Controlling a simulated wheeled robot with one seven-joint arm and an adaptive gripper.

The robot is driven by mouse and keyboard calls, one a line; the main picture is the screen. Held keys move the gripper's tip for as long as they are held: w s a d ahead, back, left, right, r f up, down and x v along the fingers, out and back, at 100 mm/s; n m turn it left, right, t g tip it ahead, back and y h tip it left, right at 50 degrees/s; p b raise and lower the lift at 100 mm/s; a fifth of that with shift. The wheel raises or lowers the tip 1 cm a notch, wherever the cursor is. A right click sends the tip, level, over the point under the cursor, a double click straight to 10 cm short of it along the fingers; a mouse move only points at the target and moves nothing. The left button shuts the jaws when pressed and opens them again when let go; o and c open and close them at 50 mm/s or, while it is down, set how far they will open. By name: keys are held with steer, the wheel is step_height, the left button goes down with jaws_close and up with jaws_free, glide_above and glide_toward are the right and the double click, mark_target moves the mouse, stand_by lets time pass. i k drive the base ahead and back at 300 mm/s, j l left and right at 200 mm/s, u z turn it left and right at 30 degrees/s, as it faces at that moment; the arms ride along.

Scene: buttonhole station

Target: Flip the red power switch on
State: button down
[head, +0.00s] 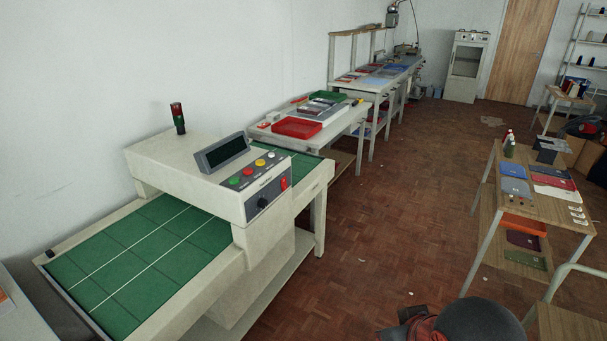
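The red power switch (284,184) is a small red piece at the right end of the sloped control panel (263,203) on the cream machine (180,155). It is too small here to tell its position. Beside it on the panel are a black knob (263,203) and a row of small buttons, among them a green button (234,182), a red button (247,171) and a yellow button (260,162). My gripper is not seen in the head view.
The machine carries a green belt (130,255), a grey display (222,153) and a signal lamp (178,118). A table with a red tray (297,128) stands behind it. Wooden floor (400,210) is open to its right, before a shelf table (545,188). A dark rounded shape is at the bottom edge.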

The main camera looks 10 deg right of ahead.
mark_target(283, 181)
steer(key=i+j+z, duration=0.3)
steer(key=i, duration=0.45)
steer(key=i+j+z, duration=0.3)
steer(key=i+j, duration=0.4)
